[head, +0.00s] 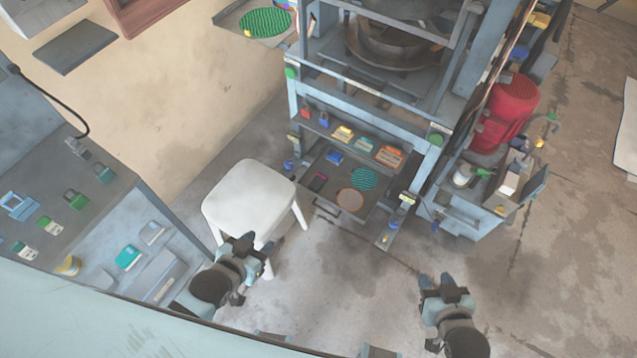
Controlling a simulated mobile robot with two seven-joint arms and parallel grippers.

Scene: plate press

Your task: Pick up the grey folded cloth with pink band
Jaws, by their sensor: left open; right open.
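No cloth is plainly recognisable as grey with a pink band in the head view. My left gripper (260,246) is open and empty, in front of the white stool and to the lower left of that tray. My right gripper (436,281) is open and empty over the floor, to the lower right of the tray.
A white stool (248,196) stands left of the tray. The blue-grey press frame (420,140) rises behind it. A bench (105,225) with several small items is at the left. A red motor (508,100) is at the right. Floor between my grippers is clear.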

